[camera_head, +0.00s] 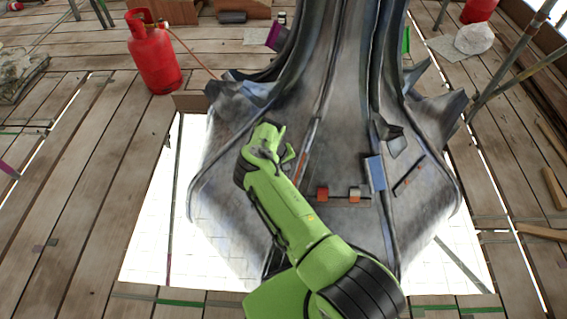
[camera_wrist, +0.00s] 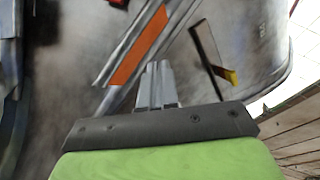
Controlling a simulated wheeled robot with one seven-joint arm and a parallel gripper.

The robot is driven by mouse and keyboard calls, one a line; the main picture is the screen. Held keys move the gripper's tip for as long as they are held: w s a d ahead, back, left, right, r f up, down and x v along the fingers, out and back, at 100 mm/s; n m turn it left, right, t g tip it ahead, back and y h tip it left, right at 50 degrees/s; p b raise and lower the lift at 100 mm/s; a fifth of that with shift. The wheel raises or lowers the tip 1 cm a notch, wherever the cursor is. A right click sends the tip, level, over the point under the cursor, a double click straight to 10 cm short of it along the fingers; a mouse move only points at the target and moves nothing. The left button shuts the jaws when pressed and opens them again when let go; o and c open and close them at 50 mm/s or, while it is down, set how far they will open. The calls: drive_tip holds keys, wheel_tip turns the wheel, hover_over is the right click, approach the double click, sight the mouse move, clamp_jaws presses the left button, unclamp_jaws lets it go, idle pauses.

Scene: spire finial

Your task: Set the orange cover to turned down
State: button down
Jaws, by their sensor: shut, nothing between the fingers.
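A long orange strip, seemingly the orange cover (camera_wrist: 140,46), lies along a grey bar on the dark metal finial in the wrist view. It runs diagonally, just beyond my fingertips. I cannot tell its hinge or whether it is up or down. In the head view, a thin strip with orange on it (camera_head: 302,166) shows right of my wrist. My gripper (camera_wrist: 155,66) is shut and empty, with its fingers together. I cannot tell whether they touch the surface. In the head view my arm hides part of the finial.
A red block (camera_head: 322,193), an orange block (camera_head: 355,194) and a blue panel (camera_head: 375,172) sit on the finial (camera_head: 345,90). A dark bar with a yellow-red end (camera_wrist: 230,77) lies right of my fingers. A red gas cylinder (camera_head: 154,55) stands on the planks.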

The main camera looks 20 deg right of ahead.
drive_tip(key=d+f, duration=0.1)
drive_tip(key=s+d+f, duration=0.1)
drive_tip(key=d, duration=0.1)
drive_tip(key=shift+s+d+f, duration=0.1)
drive_tip(key=shift+d+f, duration=0.2)
drive_tip(key=shift+r, duration=0.1)
drive_tip(key=shift+s+d+t+y+p, duration=0.25)
drive_tip(key=shift+t+y+p, duration=0.05)
drive_tip(key=shift+p, duration=0.05)
